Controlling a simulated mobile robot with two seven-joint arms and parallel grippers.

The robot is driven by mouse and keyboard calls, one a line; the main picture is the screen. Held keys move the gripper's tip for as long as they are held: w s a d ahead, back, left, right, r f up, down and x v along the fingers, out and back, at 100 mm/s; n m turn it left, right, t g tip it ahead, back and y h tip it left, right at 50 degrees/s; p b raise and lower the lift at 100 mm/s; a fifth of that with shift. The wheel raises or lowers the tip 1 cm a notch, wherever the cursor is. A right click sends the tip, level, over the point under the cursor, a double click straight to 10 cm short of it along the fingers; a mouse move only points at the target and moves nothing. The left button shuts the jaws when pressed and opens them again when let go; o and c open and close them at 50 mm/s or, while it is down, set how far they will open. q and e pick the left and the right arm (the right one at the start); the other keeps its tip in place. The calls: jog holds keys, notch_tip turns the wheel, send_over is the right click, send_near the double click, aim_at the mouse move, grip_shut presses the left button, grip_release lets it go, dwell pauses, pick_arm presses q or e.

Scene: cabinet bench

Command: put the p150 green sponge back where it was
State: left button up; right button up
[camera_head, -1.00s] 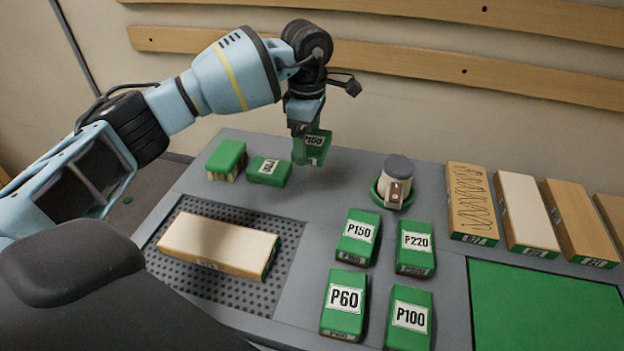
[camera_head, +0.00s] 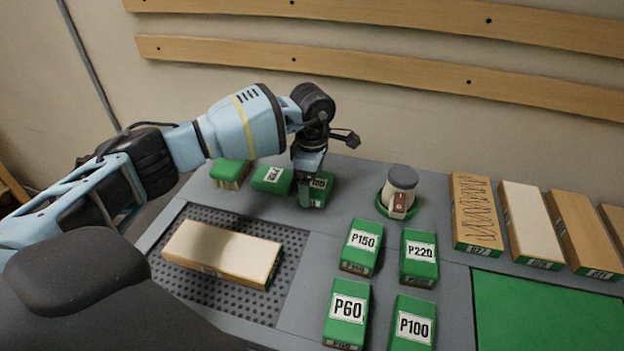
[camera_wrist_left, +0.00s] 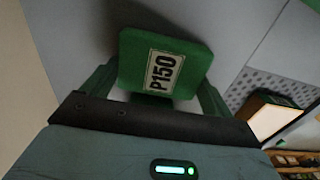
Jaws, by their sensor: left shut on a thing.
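My left gripper (camera_head: 312,190) is shut on a green sponge (camera_head: 322,184) at the back of the bench, right of another green sponge. In the left wrist view the held sponge (camera_wrist_left: 163,66) carries a white P150 label, and a finger stands on each side of it. In the head view the held sponge is low, at or close to the bench top; I cannot tell whether it touches. A second green block labelled P150 (camera_head: 361,247) lies in the front group with the P220 (camera_head: 419,257), P60 (camera_head: 347,312) and P100 (camera_head: 412,325) blocks. My right gripper is not in view.
Two green-topped blocks (camera_head: 231,172) (camera_head: 271,180) lie left of the held sponge. A grey-lidded jar (camera_head: 402,182) stands in a green holder to its right. A wooden block (camera_head: 222,250) lies on the perforated panel (camera_head: 190,283). Several boards stand at the right, behind a green mat (camera_head: 545,312).

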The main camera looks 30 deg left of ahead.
aim_at(312, 182)
pick_arm(q)
jog(key=shift+f, duration=0.1)
jog(key=o, duration=0.8)
jog(key=shift+c, duration=0.2)
notch_tip(312, 182, up, 12)
